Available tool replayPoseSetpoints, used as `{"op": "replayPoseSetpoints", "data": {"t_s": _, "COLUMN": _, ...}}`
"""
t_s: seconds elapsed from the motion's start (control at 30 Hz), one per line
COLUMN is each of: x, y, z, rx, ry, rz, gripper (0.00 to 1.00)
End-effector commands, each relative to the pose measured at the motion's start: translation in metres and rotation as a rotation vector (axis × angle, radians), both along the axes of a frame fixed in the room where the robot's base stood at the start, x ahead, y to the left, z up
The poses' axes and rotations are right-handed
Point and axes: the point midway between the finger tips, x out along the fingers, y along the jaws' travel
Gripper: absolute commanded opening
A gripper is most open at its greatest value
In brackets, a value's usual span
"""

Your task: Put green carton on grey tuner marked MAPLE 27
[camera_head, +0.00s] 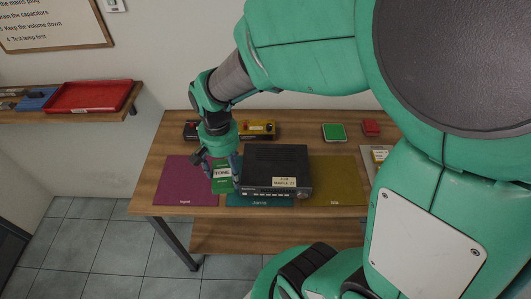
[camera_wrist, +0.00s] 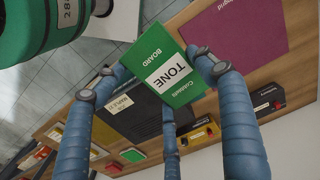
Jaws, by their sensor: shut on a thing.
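In the wrist view the green carton (camera_wrist: 165,68) sits between the blue fingers of my gripper (camera_wrist: 158,80). The dark grey tuner (camera_head: 275,160) stands on the teal mat, with a cream label that seems to read MAPLE 27 on its front. It also shows in the wrist view (camera_wrist: 128,112), partly hidden by the carton and a finger. Its top looks bare in the head view.
The wooden table (camera_head: 170,135) bears a purple mat (camera_head: 180,185), a teal mat (camera_head: 240,198) and an olive mat (camera_head: 335,180). A yellow device (camera_head: 258,129) stands behind the tuner. A green-topped box (camera_head: 334,132) and a red box (camera_head: 371,127) lie at the back right.

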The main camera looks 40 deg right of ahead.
Motion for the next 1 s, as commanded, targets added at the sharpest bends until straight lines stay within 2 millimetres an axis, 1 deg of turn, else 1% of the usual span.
{"op": "replayPoseSetpoints", "data": {"t_s": 0.03, "x": -0.005, "y": -0.007, "z": 0.002, "rx": 0.000, "ry": 0.000, "rz": -0.008, "gripper": 0.42}}
{"op": "replayPoseSetpoints", "data": {"t_s": 0.27, "x": -0.033, "y": -0.041, "z": 0.002, "rx": 0.000, "ry": 0.000, "rz": -0.033, "gripper": 0.42}}
{"op": "replayPoseSetpoints", "data": {"t_s": 0.5, "x": -0.068, "y": -0.074, "z": 0.003, "rx": 0.000, "ry": 0.000, "rz": -0.061, "gripper": 0.42}}
{"op": "replayPoseSetpoints", "data": {"t_s": 0.8, "x": -0.115, "y": -0.105, "z": 0.002, "rx": 0.001, "ry": -0.001, "rz": -0.096, "gripper": 0.42}}
{"op": "replayPoseSetpoints", "data": {"t_s": 1.0, "x": -0.140, "y": -0.117, "z": 0.001, "rx": 0.000, "ry": -0.001, "rz": -0.113, "gripper": 0.42}}
